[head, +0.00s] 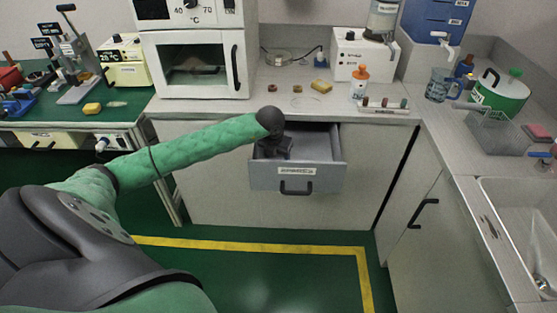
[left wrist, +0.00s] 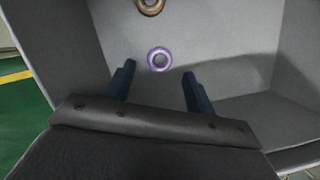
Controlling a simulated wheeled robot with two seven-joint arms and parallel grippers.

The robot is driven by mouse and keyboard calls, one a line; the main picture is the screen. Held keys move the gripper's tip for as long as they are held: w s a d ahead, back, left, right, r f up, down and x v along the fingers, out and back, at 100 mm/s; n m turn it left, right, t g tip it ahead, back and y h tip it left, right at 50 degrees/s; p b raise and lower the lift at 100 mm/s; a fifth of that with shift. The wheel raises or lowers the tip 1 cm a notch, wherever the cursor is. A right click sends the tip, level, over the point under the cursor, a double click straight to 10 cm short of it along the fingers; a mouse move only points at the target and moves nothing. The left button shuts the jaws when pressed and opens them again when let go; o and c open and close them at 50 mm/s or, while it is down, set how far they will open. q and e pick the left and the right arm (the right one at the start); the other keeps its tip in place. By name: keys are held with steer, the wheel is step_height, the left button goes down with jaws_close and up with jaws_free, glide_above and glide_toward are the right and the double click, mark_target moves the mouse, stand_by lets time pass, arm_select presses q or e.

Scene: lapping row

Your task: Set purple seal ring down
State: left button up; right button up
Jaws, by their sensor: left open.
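The purple seal ring (left wrist: 159,59) lies flat on the grey drawer floor in the left wrist view. My left gripper (left wrist: 158,72) is open, its two dark blue fingers apart, with the ring seen between and just beyond the fingertips, touching neither. In the head view my left gripper (head: 273,150) reaches down into the open drawer (head: 297,178) at its left side, and the ring is hidden there. A brown ring (left wrist: 150,6) lies farther along the drawer floor, partly cut by the picture edge. My right gripper is not in view.
The counter above holds two small rings (head: 271,87), a yellow block (head: 321,86), an orange-capped bottle (head: 360,82) and a rack of small parts (head: 384,105). An oven (head: 197,65) stands at left, a sink (head: 525,225) at right. The drawer's right part looks clear.

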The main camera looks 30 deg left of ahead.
arm_select(q)
steer(key=v, duration=0.8)
steer(key=shift+r+b, duration=0.3)
steer(key=shift+b, duration=0.05)
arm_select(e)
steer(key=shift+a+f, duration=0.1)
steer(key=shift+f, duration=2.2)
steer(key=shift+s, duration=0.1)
